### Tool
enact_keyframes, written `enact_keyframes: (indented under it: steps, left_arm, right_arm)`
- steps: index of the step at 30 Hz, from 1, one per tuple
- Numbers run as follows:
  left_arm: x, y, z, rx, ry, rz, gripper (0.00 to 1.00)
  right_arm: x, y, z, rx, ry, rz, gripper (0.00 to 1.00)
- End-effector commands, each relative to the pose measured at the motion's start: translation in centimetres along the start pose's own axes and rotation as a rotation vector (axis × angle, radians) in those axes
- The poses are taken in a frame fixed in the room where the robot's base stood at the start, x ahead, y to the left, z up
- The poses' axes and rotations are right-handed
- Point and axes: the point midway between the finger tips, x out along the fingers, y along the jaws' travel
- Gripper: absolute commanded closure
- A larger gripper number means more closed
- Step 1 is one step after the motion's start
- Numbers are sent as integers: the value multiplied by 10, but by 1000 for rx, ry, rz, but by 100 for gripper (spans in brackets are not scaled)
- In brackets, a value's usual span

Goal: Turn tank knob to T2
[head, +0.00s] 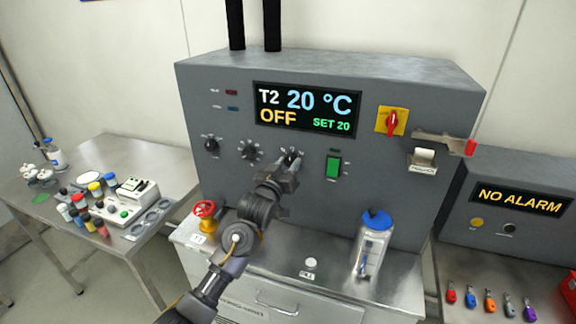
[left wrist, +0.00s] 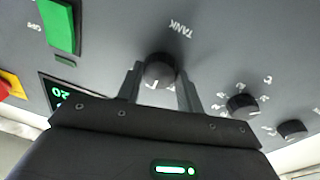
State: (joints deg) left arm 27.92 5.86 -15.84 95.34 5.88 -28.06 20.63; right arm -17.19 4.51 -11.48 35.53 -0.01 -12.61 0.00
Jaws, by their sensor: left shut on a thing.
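The tank knob (left wrist: 160,71) is a small dark round knob on the grey panel, with the word TANK printed beside it in the left wrist view. In the head view the tank knob (head: 291,157) is partly covered by my gripper. My left gripper (head: 284,172) is shut on the knob; in the left wrist view its two fingers (left wrist: 160,84) stand on either side of it. The display (head: 307,109) reads T2, 20 °C, OFF, SET 20. My right gripper is not in view.
Two other dark knobs (head: 249,151) (head: 211,146) sit left of the tank knob. A green switch (head: 334,167) is close on its right, and a red-on-yellow rotary switch (head: 392,122) is higher up. A blue-capped bottle (head: 371,247) and a red valve wheel (head: 205,209) stand below the panel.

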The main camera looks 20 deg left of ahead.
Motion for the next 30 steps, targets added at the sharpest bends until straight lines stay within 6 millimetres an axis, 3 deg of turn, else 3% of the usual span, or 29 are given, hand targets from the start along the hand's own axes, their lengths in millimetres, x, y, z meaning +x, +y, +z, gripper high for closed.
enact_keyframes:
  steps: [6,7,12,23,30]
  left_arm:
    - [0,0,0,1,1,1,86]
    - [0,0,0,1,1,1,62]
    - [0,0,0,1,1,1,42]
    - [-6,0,1,1,0,0,42]
    - [-46,-1,4,1,2,1,42]
  right_arm:
    - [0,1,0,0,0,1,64]
    - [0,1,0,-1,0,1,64]
    - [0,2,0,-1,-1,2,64]
    - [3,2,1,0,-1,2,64]
    - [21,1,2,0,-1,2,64]
